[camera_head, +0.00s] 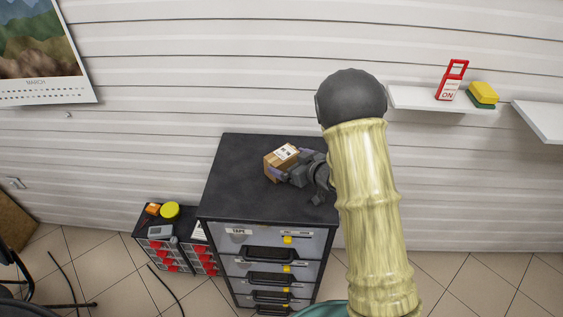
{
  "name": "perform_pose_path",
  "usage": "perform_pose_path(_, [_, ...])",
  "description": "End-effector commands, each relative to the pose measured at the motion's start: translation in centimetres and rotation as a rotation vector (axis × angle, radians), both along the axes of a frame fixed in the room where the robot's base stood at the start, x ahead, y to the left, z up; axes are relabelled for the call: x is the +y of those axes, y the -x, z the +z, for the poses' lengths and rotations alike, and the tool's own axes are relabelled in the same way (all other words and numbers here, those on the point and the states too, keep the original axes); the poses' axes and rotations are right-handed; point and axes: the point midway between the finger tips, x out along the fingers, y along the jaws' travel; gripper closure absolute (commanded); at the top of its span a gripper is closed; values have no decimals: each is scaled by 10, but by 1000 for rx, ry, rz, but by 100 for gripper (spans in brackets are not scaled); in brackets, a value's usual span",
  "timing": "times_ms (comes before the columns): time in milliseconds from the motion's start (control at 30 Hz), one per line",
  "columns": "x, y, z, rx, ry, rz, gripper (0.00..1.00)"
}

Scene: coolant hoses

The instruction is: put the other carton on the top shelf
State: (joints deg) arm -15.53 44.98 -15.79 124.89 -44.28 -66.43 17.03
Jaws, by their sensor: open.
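A small brown carton (278,163) with a white label on top sits on the dark top of a drawer cabinet (240,162). My gripper (284,176) is open at the carton's right front side, with its fingers close to or touching it. I cannot tell whether the carton is between the fingers. A white wall shelf (412,99) is at the upper right, and part of a second white shelf (545,120) shows at the right edge. I see only one carton and cannot tell which shelf is the top one.
Low drawer units (165,250) with a yellow round item (169,211) stand left of the cabinet. My arm hides part of the wall and cabinet. Dark cables lie on the floor at left.

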Motion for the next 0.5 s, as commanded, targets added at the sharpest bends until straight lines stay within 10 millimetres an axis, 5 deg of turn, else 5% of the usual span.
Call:
perform_pose_path(200, [22,-20,-10,2,1,3,0])
perform_pose_path(500, [25,-25,-13,0,0,-1,0])
